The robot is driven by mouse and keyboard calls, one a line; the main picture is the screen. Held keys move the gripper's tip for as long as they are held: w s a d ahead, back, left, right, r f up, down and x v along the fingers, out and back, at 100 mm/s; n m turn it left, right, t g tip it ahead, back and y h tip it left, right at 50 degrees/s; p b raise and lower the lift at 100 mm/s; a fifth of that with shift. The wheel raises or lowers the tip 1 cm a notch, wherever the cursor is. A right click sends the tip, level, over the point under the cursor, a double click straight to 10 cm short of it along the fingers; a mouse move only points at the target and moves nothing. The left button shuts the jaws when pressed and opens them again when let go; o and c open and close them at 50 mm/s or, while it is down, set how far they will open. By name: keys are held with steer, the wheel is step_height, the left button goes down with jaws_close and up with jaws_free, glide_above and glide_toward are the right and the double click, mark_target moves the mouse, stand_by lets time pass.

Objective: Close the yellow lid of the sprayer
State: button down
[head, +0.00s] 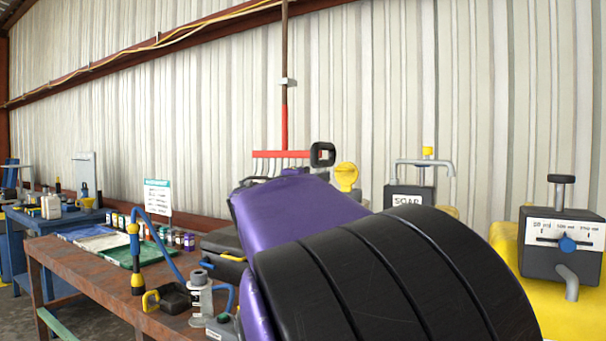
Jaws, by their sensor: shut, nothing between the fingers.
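A round yellow lid (347,176) stands tilted up, with its face toward me, just beyond my purple and black arm. A black ring-shaped handle (322,154) shows right beside it on the left; I cannot tell whether it belongs to the sprayer. The body below the lid is hidden behind my arm, so the sprayer itself and the lid's hinge cannot be made out. My arm fills the lower middle of the head view and reaches away from me. My gripper is not visible; the arm hides that area.
A dark SOAP dispenser (409,197) stands right of the lid. A grey dosing box (562,245) sits on a yellow body (510,245) at the right. The brown workbench (85,272) at left holds a blue-hosed tool (135,255), bottles and trays. A corrugated wall closes the back.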

mark_target(341, 169)
steer(key=p+x, duration=0.1)
steer(key=x, duration=0.6)
steer(key=shift+d+r, duration=0.1)
steer(key=shift+r, duration=0.05)
